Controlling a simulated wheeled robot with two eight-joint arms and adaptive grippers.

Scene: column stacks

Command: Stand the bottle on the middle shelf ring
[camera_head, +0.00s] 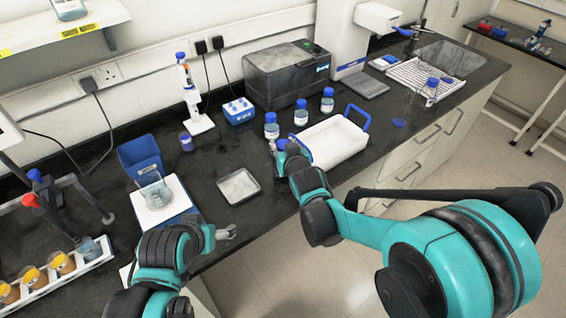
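Several clear bottles with blue caps stand on the black bench: one (271,126) just behind my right gripper, one (301,113) to its right, and one (327,100) farther right. Another bottle (432,86) stands at the drying rack on the right. My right gripper (277,148) is at the left end of the white tray, with a blue cap beside its fingers; whether it grips anything is unclear. My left gripper (229,233) is over the front bench edge, small fingers apart and empty. I cannot clearly make out the middle shelf ring; a small blue ring (399,123) shows near the right front edge.
A white tray (335,143) with a blue handle lies right of my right gripper. A shallow metal dish (238,187) lies left of it. A beaker (155,192) stands on a white-topped device. The stand with red and blue knobs (35,200) is far left.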

